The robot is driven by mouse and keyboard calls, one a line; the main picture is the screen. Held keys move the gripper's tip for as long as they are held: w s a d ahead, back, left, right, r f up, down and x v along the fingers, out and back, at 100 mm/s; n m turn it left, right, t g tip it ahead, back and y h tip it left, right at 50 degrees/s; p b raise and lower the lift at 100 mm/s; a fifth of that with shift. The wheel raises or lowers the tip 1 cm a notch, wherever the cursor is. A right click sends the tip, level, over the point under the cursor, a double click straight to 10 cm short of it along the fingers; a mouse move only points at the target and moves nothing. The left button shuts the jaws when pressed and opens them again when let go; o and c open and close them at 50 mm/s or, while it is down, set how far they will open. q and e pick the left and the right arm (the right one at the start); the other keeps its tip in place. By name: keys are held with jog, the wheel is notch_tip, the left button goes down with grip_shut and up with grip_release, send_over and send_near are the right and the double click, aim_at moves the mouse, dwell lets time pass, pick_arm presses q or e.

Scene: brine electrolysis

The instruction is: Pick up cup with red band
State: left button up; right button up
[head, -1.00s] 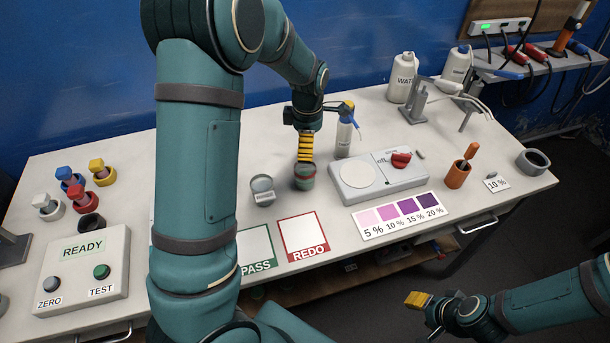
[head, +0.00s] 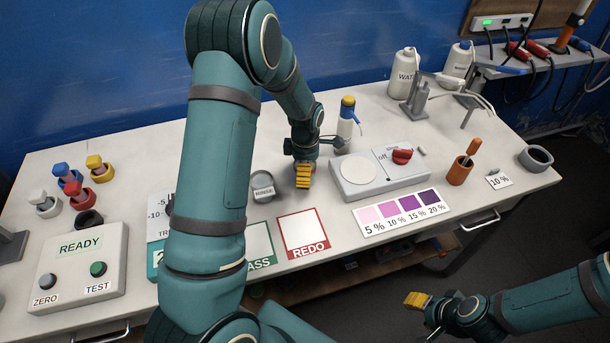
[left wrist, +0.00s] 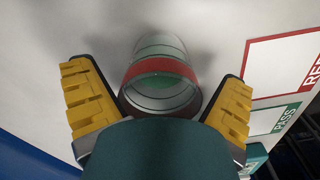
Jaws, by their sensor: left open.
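The cup with the red band (left wrist: 162,71) shows in the left wrist view, clear-sided with a green tint and a red ring around it. It lies between the two yellow fingers of my left gripper (left wrist: 157,78), which are spread wide with a gap on each side of it. In the head view my left gripper (head: 303,178) is low over the table and hides the cup. My right gripper (head: 418,299) is off the table's front edge at the lower right; its finger gap cannot be made out.
A grey cup labelled RINSE (head: 263,186) stands close left of my left gripper. The REDO card (head: 302,233) lies in front.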

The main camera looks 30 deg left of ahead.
pick_arm(q)
jog(key=shift+r, duration=0.1)
jog(key=shift+c, duration=0.2)
jog(key=c, duration=1.3)
